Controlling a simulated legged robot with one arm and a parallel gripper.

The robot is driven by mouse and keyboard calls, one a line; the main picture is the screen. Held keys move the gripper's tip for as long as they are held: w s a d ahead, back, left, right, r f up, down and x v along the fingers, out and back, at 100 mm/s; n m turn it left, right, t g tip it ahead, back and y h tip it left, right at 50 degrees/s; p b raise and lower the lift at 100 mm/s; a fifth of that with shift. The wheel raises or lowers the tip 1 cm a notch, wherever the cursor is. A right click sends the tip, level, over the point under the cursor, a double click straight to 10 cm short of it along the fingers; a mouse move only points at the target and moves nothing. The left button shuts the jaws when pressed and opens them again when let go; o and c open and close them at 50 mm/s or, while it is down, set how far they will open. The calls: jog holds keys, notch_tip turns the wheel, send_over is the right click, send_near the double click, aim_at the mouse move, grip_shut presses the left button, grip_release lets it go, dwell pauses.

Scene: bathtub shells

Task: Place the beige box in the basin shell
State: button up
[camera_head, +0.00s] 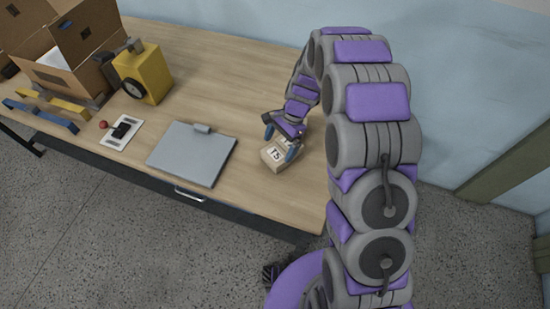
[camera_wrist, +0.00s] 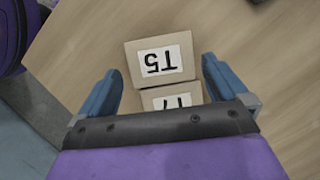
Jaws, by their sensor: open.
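A small beige box (camera_head: 272,163) with a white "T5" label sits near the right end of the wooden table. In the wrist view the beige box (camera_wrist: 133,56) lies between my fingers, its label upside down. A second labelled beige surface (camera_wrist: 150,94) shows just below it, partly hidden by my gripper; I cannot tell whether it is the same box. My gripper (camera_head: 281,143) is open over the box, and in the wrist view my gripper (camera_wrist: 161,66) has one blue finger on each side, with gaps visible. I see no basin shell in either view.
On the table (camera_head: 230,85) lie a grey flat clipboard-like panel (camera_head: 188,155) and a white plate (camera_head: 112,141) with a black part. Further left stand a yellow device (camera_head: 155,77), an open cardboard box (camera_head: 88,62) and blue and yellow bars. A wall rises behind.

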aim_at(275, 154)
jog(key=shift+b+x, duration=0.8)
jog(key=shift+x, duration=1.9)
jog(key=shift+w+d, duration=0.1)
jog(key=shift+w, duration=0.1)
jog(key=shift+c, duration=0.2)
jog(key=c, duration=0.9)
jog(key=shift+s+r, duration=0.1)
